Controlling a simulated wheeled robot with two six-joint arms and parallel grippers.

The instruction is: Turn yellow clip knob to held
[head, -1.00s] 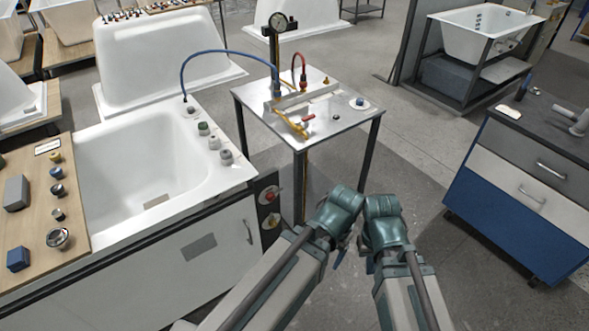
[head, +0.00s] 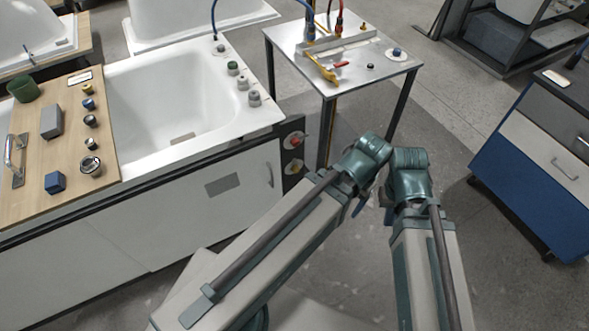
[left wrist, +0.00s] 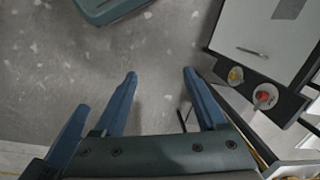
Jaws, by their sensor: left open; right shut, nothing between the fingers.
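A round knob with a yellow middle (left wrist: 236,76) sits on a dark panel in the left wrist view, beside a red knob (left wrist: 265,97). In the head view, the dark panel on the tub's end carries a red knob (head: 297,141) and a lower round knob (head: 293,168) whose colour is unclear. A small knob with some yellow (head: 87,89) stands on the wooden board. My left gripper (left wrist: 160,74) is open and empty above the floor, apart from the panel. My right gripper (head: 385,198) is shut and empty, mostly hidden by its wrist.
A white tub (head: 150,100) set in a cabinet stands at left, with the wooden board (head: 30,205) across it. A metal-topped table (head: 350,75) with hoses stands ahead. A blue drawer cabinet (head: 500,170) is at right. Grey floor lies free between them.

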